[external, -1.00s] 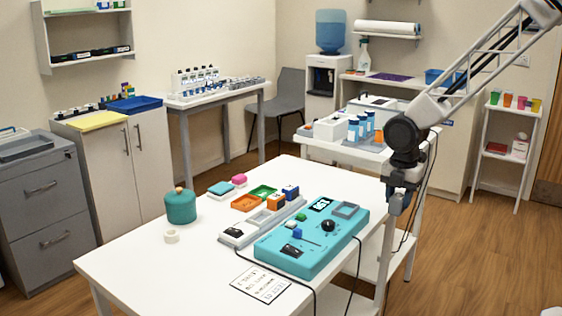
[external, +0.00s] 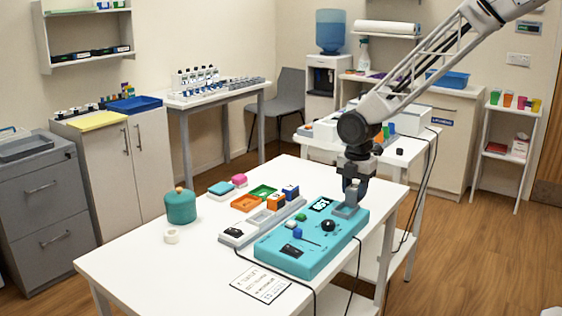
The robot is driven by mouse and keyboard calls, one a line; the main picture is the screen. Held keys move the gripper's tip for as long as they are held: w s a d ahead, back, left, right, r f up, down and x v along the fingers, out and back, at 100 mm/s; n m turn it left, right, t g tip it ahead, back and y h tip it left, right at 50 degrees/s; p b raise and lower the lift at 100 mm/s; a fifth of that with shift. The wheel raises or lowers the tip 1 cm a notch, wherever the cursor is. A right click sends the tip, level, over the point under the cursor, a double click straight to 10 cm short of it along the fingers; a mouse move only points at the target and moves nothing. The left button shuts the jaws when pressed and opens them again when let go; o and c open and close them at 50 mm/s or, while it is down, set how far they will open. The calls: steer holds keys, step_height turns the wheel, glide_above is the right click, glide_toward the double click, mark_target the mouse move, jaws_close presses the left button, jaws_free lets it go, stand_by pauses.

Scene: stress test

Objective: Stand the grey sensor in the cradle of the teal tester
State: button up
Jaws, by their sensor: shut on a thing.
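The teal tester (external: 283,264) lies on the white table, with a dark display, a black knob and small coloured buttons on top. Its grey cradle (external: 342,212) is a shallow recess at its far right corner. My gripper (external: 352,201) points straight down at the cradle. It is shut on the grey sensor (external: 351,194), which shows only as a small pale grey piece between the fingers. The gripper and sensor cover part of the cradle. I cannot tell whether the sensor touches the cradle floor.
A grey tray (external: 232,237), orange and green trays (external: 245,203) and small coloured blocks lie left of the tester. A teal pot (external: 181,207) and a white ring (external: 171,236) stand farther left. A printed card (external: 261,284) lies in front. The table's left front is clear.

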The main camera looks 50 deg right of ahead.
steer(key=shift+w+f, duration=0.1)
steer(key=shift+w, duration=1.05)
steer(key=shift+f, duration=1.75)
steer(key=shift+f, duration=0.1)
steer(key=o, duration=1)
steer(key=shift+c, duration=0.2)
step_height(320, 180, up, 12)
